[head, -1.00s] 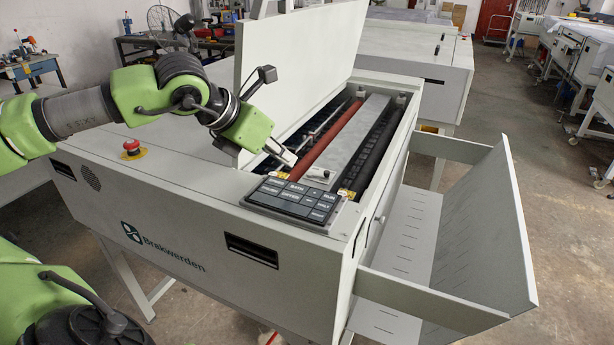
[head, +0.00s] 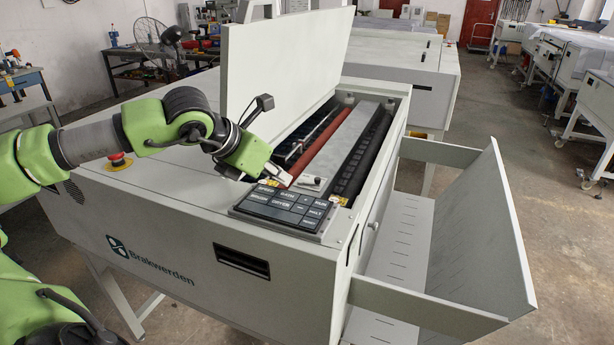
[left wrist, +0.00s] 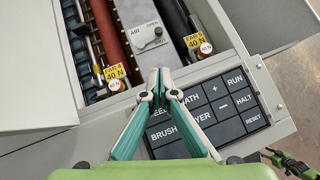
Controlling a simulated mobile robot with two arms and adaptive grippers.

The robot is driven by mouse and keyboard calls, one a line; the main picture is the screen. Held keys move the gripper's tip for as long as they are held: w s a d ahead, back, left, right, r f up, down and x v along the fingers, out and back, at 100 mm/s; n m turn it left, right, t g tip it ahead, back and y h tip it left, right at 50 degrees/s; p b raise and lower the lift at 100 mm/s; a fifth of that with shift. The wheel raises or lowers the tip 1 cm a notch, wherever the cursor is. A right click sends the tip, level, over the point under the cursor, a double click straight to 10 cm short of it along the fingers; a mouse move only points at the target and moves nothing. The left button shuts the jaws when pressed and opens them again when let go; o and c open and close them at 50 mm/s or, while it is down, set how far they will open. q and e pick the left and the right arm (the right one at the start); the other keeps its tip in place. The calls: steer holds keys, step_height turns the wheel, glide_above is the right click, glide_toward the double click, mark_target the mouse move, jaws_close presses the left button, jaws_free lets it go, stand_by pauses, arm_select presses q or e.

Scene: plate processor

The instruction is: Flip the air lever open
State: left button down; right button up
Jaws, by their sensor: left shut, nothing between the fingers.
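The air lever (left wrist: 158,32) is a small dark knob on a grey plate marked AIR, OPEN and another word too small to read. In the head view the lever (head: 316,181) is a small dark spot behind the keypad. My left gripper (left wrist: 160,72) is shut and empty. Its fingertips are over the keypad's far edge, just short of the lever plate and apart from the lever. In the head view the left gripper (head: 284,178) comes in from the left over the machine's opening. A green and black part of mine (left wrist: 290,162), perhaps the right gripper, shows small at lower right.
The keypad (head: 284,208) lies under the fingers. The raised lid (head: 280,70) stands behind the left gripper. A side tray (head: 400,250) juts out right.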

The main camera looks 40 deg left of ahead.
arm_select(q)
steer(key=p+x, duration=0.2)
steer(key=x, duration=0.4)
steer(key=shift+w+d, duration=0.1)
steer(key=shift+w+p, duration=0.85)
steer(key=shift+w, duration=0.1)
steer(key=shift+w+d+f+p, duration=0.15)
steer(key=shift+w+p, duration=0.15)
steer(key=shift+w, duration=0.25)
steer(key=shift+w+a+f+p, duration=0.15)
steer(key=shift+w+p, duration=0.1)
steer(key=shift+w, duration=0.25)
